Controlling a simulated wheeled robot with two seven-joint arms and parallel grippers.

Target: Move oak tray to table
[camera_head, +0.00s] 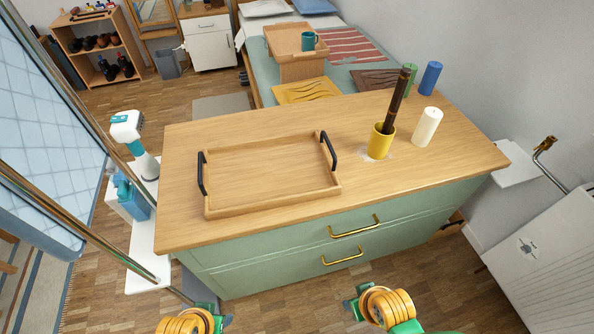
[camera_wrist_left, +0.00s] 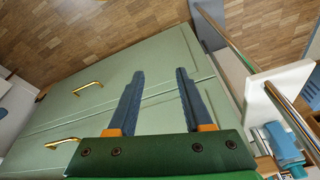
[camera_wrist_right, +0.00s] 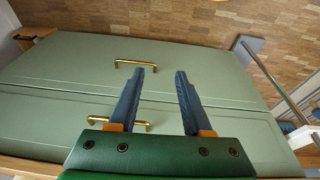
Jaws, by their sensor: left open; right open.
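The oak tray (camera_head: 265,178) lies flat on the left part of the wooden top of a green cabinet (camera_head: 300,246). It is empty and has two black handles, at its left and right ends. In the head view my two arms show at the bottom edge, in front of the cabinet and apart from the tray. My left gripper (camera_wrist_left: 157,98) is open and empty in the left wrist view, facing the green drawer fronts. My right gripper (camera_wrist_right: 161,98) is open and empty in the right wrist view, also facing the drawer fronts. Neither wrist view shows the tray.
A yellow cup (camera_head: 379,143) holding a dark stick-like object and a white candle (camera_head: 427,127) stand right of the tray. Brass handles (camera_head: 354,227) stick out from the drawer fronts. A white side shelf with a spray bottle (camera_head: 133,196) stands left. A wooden stand with a teal mug (camera_head: 309,41) is behind.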

